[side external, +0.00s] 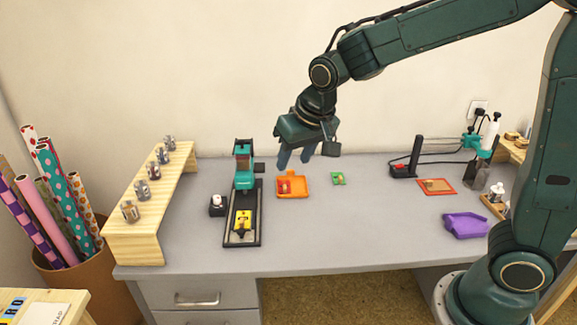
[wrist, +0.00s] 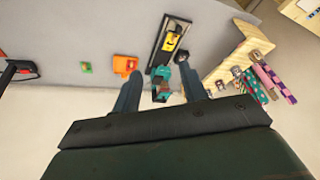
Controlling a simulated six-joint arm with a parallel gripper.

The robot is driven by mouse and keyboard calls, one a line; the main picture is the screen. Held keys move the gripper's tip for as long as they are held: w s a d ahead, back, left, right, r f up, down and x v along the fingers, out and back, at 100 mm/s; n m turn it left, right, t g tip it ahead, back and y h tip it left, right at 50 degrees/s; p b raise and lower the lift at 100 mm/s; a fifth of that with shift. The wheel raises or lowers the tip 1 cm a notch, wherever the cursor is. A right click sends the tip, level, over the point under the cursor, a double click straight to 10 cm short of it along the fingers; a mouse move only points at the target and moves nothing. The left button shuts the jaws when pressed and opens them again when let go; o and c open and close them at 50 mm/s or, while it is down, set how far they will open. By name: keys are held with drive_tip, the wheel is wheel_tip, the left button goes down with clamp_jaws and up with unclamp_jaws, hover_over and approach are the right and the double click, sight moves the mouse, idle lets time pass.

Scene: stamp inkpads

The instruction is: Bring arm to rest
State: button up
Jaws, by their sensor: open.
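My gripper (side external: 295,158) is raised in the air above the back half of the grey table, with its fingers pointing down. In the wrist view my gripper (wrist: 160,95) shows two blue-grey fingers spread apart with nothing held between them. An orange tray (side external: 300,193) with a small item in it lies on the table below and in front of the gripper; the orange tray also shows in the wrist view (wrist: 124,64). The gripper is clear of everything on the table.
A teal and black press (side external: 244,175) holding a yellow item (side external: 243,221) stands left of the tray. A green pad (side external: 338,179), a red-edged pad (side external: 436,187) and a purple tray (side external: 465,225) lie to the right. A wooden shelf (side external: 150,235) carries several small stamps. The table's front middle is clear.

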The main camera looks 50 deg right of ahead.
drive_tip(key=s+d+r+n, duration=0.1)
drive_tip(key=s+d+r, duration=0.1)
drive_tip(key=s, duration=0.9)
drive_tip(key=s+d+r+n+t, duration=0.1)
drive_tip(key=s+d+r+n, duration=0.1)
drive_tip(key=s, duration=1)
drive_tip(key=shift+r+y, duration=0.4)
drive_tip(key=shift+r, duration=0.25)
